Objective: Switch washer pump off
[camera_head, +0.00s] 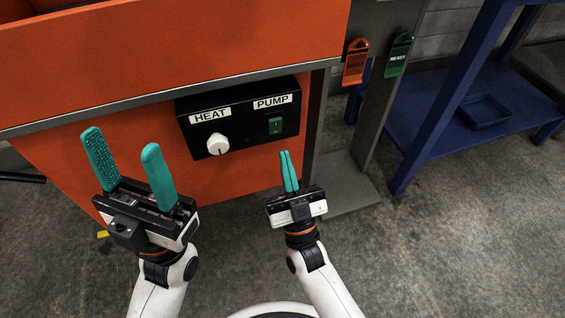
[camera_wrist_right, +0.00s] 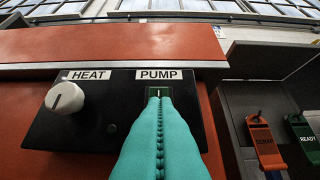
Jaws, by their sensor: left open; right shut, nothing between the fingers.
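The black control box (camera_head: 240,135) is on the front of the orange washer (camera_head: 160,160). My left gripper (camera_head: 122,146) is open and empty, left of the box.
A white heat knob (camera_head: 217,144) is left of the switch. An orange tag (camera_head: 355,62) and a green READY tag (camera_head: 398,54) hang on the grey post to the right. A blue bench (camera_head: 455,110) holding a blue tray (camera_head: 486,112) stands further right.

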